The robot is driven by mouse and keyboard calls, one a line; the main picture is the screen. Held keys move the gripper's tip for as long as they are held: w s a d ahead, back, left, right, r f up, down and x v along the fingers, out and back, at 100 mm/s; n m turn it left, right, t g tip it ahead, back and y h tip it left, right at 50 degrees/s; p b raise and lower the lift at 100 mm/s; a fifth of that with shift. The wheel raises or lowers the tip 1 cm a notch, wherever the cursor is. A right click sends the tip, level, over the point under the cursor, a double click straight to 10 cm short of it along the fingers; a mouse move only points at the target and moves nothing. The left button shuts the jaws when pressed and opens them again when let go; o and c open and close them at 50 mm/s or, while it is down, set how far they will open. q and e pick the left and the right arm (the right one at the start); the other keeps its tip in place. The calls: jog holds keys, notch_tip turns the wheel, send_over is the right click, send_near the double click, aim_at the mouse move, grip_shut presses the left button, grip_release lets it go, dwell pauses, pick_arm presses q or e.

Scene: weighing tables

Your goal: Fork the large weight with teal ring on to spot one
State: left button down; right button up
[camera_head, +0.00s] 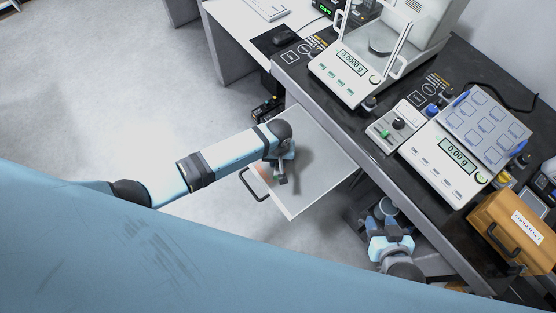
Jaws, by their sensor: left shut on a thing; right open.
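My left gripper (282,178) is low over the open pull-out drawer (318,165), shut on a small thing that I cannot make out. A small green patch shows beside the fingers. My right gripper (385,208) is open, low beside the dark bench's front edge. A balance reading 0.00 g (445,157) stands on the bench; its grey plate (484,127) carries several outlined squares. I cannot read which square is spot one. I cannot pick out a large weight with a teal ring or a fork.
A tall analytical balance (350,75) stands further back on the dark bench (296,72). A small control box (394,125) with knobs sits between the balances. An orange labelled case (512,235) stands at the right. The drawer's dark handle (254,186) sticks out over free floor.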

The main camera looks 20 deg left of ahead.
pick_arm(q)
jog(key=shift+w, duration=0.3)
dwell(0.6)
jog(key=shift+t+p, duration=0.9)
jog(key=shift+p, duration=0.05)
dwell(1.5)
jog(key=shift+s+r+p, duration=0.1)
jog(key=shift+r+p, duration=1.65)
jog(key=shift+p, duration=0.4)
jog(key=shift+r, duration=0.1)
jog(key=shift+r+p, duration=0.75)
jog(key=shift+p, duration=0.25)
jog(key=shift+r, duration=0.65)
